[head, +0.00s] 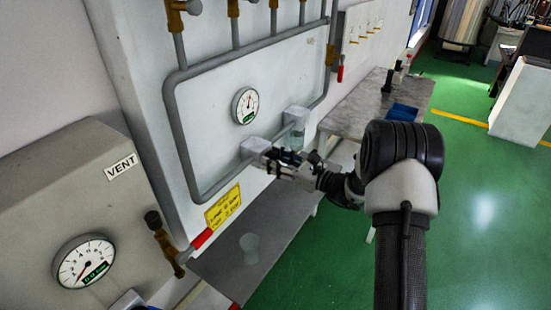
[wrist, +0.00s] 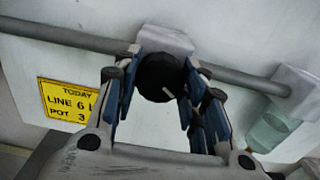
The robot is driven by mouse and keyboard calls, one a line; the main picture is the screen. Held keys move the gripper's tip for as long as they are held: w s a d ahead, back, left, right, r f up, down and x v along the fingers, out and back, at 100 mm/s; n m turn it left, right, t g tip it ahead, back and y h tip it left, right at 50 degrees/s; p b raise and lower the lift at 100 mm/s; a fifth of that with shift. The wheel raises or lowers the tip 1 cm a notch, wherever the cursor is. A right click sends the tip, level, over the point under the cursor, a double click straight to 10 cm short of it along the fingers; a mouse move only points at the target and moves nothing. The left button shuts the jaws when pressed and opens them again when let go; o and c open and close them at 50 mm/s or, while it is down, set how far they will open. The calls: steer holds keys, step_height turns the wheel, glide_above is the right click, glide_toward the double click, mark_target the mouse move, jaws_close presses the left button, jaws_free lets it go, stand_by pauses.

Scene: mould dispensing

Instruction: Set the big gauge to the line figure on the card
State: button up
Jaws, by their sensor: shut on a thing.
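The yellow card (wrist: 70,103) on the panel reads "TODAY", "LINE 6" with a partly covered unit, and "POT 3"; it also shows in the head view (head: 223,207). My gripper (head: 264,157) is at the pipe's lower run, its fingers on both sides of a black round knob (wrist: 158,78) with a white mark, shut on it. The knob sits on a pale block on the pipe. A round gauge (head: 245,105) on the white panel has its needle pointing roughly up. A nearer gauge (head: 84,262) on a grey box has a red needle toward lower left. Fine figures are unreadable.
A clear vessel (wrist: 270,132) hangs under a second pale block to the right. A red-handled valve (head: 202,238) is at lower left. A grey shelf (head: 215,268) below bears a translucent cup (head: 250,245).

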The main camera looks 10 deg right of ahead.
steer(key=m+p, duration=0.2)
steer(key=m, duration=0.3)
steer(key=shift+p, duration=0.35)
stand_by(0.4)
steer(key=o, duration=1.1)
steer(key=shift+c, duration=0.2)
steer(key=v, duration=1.2)
steer(key=shift+r, duration=0.1)
